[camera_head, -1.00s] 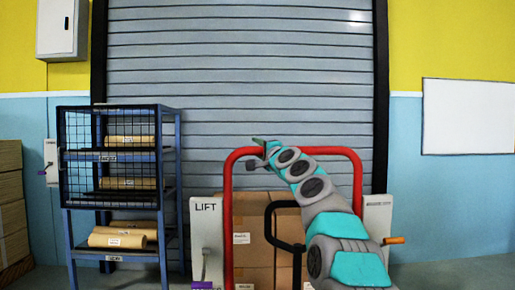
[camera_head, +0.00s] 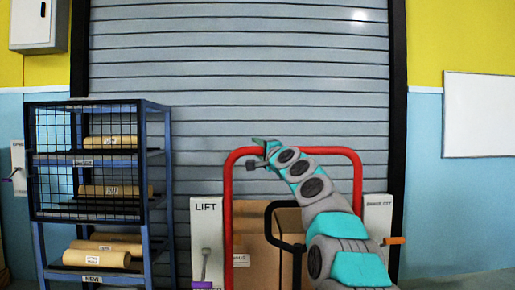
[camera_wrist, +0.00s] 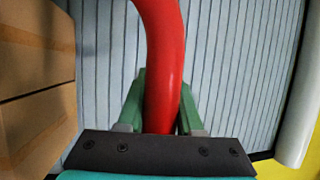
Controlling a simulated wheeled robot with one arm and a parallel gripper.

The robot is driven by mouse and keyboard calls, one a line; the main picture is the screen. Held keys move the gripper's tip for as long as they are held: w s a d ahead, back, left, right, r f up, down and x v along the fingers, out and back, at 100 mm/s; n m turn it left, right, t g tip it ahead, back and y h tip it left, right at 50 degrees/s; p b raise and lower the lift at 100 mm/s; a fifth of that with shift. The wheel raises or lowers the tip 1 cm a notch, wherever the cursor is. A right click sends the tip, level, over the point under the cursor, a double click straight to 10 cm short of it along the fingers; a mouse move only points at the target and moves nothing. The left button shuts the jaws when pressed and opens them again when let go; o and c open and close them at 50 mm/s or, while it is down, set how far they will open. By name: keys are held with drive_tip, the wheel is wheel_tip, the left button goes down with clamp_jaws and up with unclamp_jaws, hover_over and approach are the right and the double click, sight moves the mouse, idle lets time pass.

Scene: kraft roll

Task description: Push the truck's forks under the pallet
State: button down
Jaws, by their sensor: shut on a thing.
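The truck shows its red tubular handle frame (camera_head: 228,215). My gripper (camera_head: 262,152) is at the frame's upper left corner in the head view. In the wrist view, its green fingers (camera_wrist: 160,105) are shut around the red tube (camera_wrist: 163,60). Stacked brown cartons (camera_head: 254,228) stand behind the frame and show through it; their side also shows in the wrist view (camera_wrist: 35,80). The truck's forks and the pallet are out of sight below the picture, so their contact cannot be seen.
A blue wire rack (camera_head: 155,200) with kraft rolls stands to the left. A white LIFT post (camera_head: 206,235) and another white post (camera_head: 378,215) flank the red frame. A grey roller shutter (camera_head: 240,80) closes the back. The floor at lower right looks clear.

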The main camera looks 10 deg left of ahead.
drive_tip(key=shift+w+f, duration=0.35)
drive_tip(key=shift+f, duration=0.4)
drive_tip(key=c, duration=0.7)
unclamp_jaws()
drive_tip(key=shift+r, duration=0.1)
drive_tip(key=shift+o, duration=0.6)
drive_tip(key=shift+r, duration=0.25)
drive_tip(key=shift+s, duration=0.15)
drive_tip(key=b+v, duration=0.4)
drive_tip(key=v, duration=0.3)
drive_tip(key=shift+s+d+b, duration=0.2)
drive_tip(key=shift+b, duration=0.2)
drive_tip(key=shift+f, duration=0.15)
